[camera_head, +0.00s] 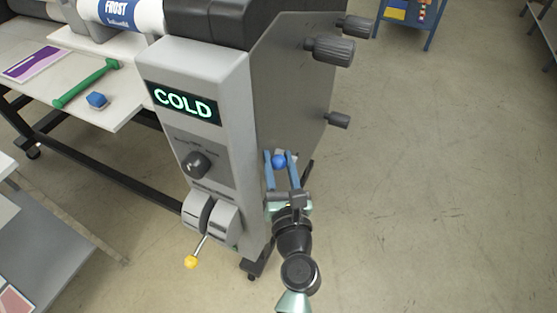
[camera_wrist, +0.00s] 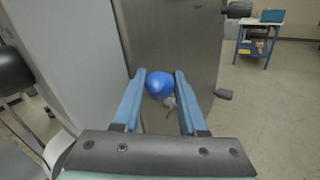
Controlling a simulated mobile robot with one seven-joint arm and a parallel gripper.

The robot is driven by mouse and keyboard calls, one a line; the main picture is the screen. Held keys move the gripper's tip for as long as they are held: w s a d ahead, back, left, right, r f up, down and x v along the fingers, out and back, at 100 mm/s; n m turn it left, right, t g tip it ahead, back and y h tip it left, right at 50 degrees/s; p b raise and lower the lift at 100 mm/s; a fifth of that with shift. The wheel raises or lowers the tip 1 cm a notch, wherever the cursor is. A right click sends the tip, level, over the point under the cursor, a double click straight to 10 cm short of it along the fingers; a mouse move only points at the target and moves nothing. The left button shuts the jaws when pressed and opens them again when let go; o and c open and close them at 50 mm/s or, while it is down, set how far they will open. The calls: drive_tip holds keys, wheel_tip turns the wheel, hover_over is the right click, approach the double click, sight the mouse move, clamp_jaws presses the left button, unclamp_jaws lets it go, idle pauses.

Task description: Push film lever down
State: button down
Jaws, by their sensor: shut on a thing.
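The laminator's grey end housing (camera_head: 200,110) stands in the middle of the head view, its display reading COLD. A lever with a blue ball knob (camera_head: 279,161) is on the dark side plate (camera_head: 290,80). The knob also shows in the wrist view (camera_wrist: 159,84), with a short grey stem below it. My gripper (camera_head: 278,154) has its blue fingers on either side of the knob and is shut on it. Part of the lever is hidden by my gripper. Another lever with a yellow ball knob (camera_head: 191,262) hangs at the housing's front, apart from my gripper.
Dark round knobs (camera_head: 330,50) stick out from the side plate above and right of my gripper. A black selector dial (camera_head: 197,165) is on the front panel. A green-handled tool (camera_head: 88,83) lies on the table at left.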

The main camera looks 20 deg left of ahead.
drive_tip(key=shift+f, duration=0.15)
drive_tip(key=f+b, duration=0.1)
drive_tip(key=b, duration=0.2)
drive_tip(key=s+f+t+b, duration=0.1)
drive_tip(key=b, duration=0.3)
drive_tip(key=shift+n+y, duration=0.3)
drive_tip(key=shift+n, duration=0.1)
drive_tip(key=s+f+n+t+y+b, duration=0.2)
drive_tip(key=f+n+y+b, duration=0.6)
drive_tip(key=b, duration=3.2)
drive_tip(key=shift+s+f+n+y, duration=0.45)
drive_tip(key=shift+s+n, duration=0.15)
drive_tip(key=shift+n, duration=0.1)
drive_tip(key=shift+a+n+y+b, duration=0.1)
drive_tip(key=shift+n+y+b, duration=0.3)
drive_tip(key=shift+b, duration=0.5)
drive_tip(key=c, duration=0.8)
unclamp_jaws()
drive_tip(key=shift+o, duration=0.2)
